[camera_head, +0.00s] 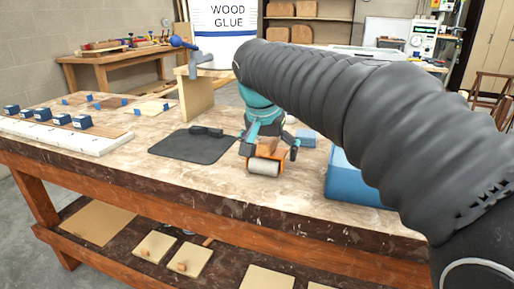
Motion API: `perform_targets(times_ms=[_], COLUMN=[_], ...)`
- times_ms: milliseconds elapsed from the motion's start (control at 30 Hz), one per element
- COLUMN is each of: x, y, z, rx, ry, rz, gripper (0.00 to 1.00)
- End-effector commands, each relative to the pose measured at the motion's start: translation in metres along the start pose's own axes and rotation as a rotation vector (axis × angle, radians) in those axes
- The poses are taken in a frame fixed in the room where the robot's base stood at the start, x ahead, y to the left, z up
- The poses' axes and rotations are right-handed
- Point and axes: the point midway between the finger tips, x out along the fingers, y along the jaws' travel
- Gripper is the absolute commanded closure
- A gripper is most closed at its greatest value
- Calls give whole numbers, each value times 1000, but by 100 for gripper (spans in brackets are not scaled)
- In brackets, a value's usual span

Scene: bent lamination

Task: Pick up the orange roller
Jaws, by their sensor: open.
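The orange roller (265,166) lies on the workbench top near its front edge, with an orange frame and a pale cylinder facing me. My gripper (271,150) is directly over the roller, pointing down, with teal and dark fingers spread on either side of it. The fingers are open. The gripper hides the roller's upper and rear parts, and I cannot tell whether any finger touches it.
A dark mat (190,147) lies left of the roller. An upright wooden board (195,98) stands behind the mat.

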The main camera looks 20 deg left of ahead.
Motion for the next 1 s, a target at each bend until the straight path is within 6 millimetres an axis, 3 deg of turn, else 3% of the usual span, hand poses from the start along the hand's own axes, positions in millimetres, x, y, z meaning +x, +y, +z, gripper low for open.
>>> perform_targets(times_ms=[233, 467, 767, 1000], x=[2, 1, 0, -14], y=[0, 0, 0, -1], z=[0, 0, 0, -7], rx=[0, 0, 0, 1], ry=[1, 0, 1, 2], rz=[0, 0, -1, -2], gripper=[0, 57, 58, 58])
